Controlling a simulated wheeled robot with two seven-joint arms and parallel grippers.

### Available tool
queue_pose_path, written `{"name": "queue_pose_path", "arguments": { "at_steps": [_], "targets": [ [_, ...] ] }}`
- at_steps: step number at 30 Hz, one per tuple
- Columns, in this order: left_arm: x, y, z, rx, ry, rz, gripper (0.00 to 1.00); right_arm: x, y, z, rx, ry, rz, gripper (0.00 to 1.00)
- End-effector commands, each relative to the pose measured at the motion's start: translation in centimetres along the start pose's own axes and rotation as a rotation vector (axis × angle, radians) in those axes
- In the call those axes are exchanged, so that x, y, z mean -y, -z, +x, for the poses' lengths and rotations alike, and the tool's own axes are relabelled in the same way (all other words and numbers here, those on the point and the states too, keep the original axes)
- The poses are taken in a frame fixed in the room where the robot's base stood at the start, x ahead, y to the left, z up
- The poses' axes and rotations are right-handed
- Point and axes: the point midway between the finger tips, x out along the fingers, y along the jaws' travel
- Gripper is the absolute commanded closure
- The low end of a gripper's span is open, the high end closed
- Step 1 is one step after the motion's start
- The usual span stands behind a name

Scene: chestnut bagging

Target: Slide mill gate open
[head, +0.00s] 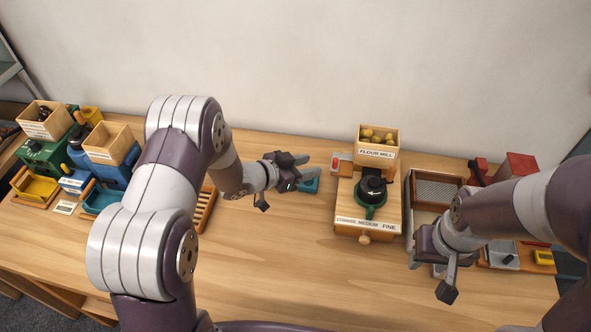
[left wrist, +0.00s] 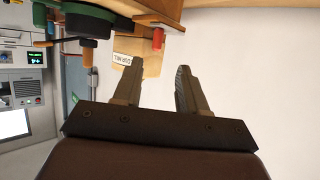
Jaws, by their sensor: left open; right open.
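The flour mill (head: 352,212) stands on the table right of centre, with a wooden hopper (head: 377,156) of round yellowish pieces on top and a black and green grinder in front. A small red knob (head: 335,161) on a pale strip sticks out at the mill's left side; a red knob (left wrist: 158,39) also shows in the left wrist view, beyond the fingertips. My left gripper (head: 304,170) is open and empty, left of the mill and apart from the knob. Its open fingers (left wrist: 153,72) show in the left wrist view. My right gripper (head: 444,278) is open at the right front.
A teal object (head: 309,185) lies beside my left gripper, partly hidden. A framed mesh sieve (head: 437,188) stands right of the mill. Green and blue machines with wooden hoppers (head: 109,145) stand at the left. The table front between my arms is clear.

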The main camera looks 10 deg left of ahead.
Motion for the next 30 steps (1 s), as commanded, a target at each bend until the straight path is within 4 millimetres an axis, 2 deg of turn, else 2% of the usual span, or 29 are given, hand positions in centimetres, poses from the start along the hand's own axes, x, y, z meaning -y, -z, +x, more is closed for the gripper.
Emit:
{"name": "queue_pose_path", "arguments": {
  "at_steps": [3, 9, 30],
  "targets": [
    [0.1, -0.1, -2.5, 0.000, 0.004, 0.000, 0.58, 0.0, -0.1, 0.6, 0.000, 0.000, 0.000, 0.57],
    [0.1, 0.0, -4.5, -0.001, 0.001, 0.000, 0.58, 0.0, -0.1, 0.7, 0.000, 0.000, 0.000, 0.57],
    [0.1, 0.0, -4.5, 0.000, 0.000, 0.000, 0.58, 0.0, -0.1, 0.7, 0.000, 0.000, 0.000, 0.57]
  ]
}}
